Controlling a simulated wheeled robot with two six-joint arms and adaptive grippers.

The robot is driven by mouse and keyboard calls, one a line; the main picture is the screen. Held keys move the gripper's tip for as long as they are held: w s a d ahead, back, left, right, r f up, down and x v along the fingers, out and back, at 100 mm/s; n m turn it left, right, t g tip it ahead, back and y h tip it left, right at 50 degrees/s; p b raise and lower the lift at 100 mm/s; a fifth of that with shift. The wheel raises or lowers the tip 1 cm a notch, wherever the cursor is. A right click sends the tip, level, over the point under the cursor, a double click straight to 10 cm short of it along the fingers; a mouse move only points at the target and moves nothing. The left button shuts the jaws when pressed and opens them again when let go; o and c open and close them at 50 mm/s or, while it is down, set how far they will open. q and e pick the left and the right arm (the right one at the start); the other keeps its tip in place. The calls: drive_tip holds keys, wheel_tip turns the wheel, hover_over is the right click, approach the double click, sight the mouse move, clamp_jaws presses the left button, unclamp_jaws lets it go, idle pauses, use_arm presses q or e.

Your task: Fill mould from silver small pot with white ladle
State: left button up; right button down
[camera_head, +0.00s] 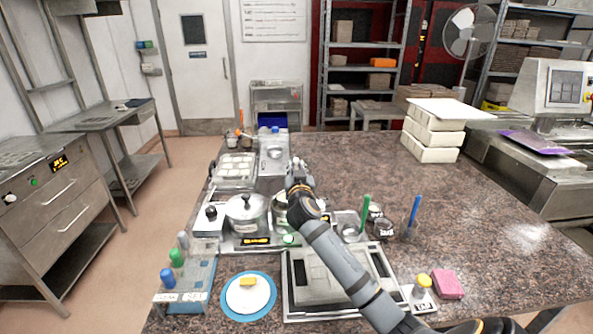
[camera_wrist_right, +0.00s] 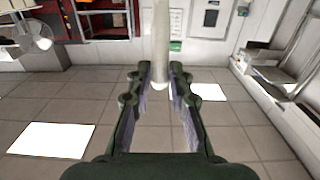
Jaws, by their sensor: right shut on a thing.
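My right gripper (camera_head: 297,168) is over the back part of the table, its arm reaching in from the lower right. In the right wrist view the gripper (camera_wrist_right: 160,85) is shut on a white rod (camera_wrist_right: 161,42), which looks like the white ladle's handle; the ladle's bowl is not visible. A larger silver pot with a lid (camera_head: 246,208) stands left of my arm. A smaller silver pot (camera_head: 280,210) stands beside it, partly hidden by my wrist. The grey mould (camera_head: 310,272) lies in front, partly covered by my forearm. My left gripper is not in view.
A blue-rimmed white plate (camera_head: 248,296) with a yellow piece lies front left, beside a rack with coloured bottles (camera_head: 188,278). Small cups, a green stick (camera_head: 366,212) and a blue stick (camera_head: 413,212) stand right of my arm. White blocks (camera_head: 430,140) are stacked back right.

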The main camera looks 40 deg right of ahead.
wheel_tip(320, 180, up, 3)
drive_tip(key=shift+r+p, duration=0.2)
drive_tip(key=shift+p, duration=0.8)
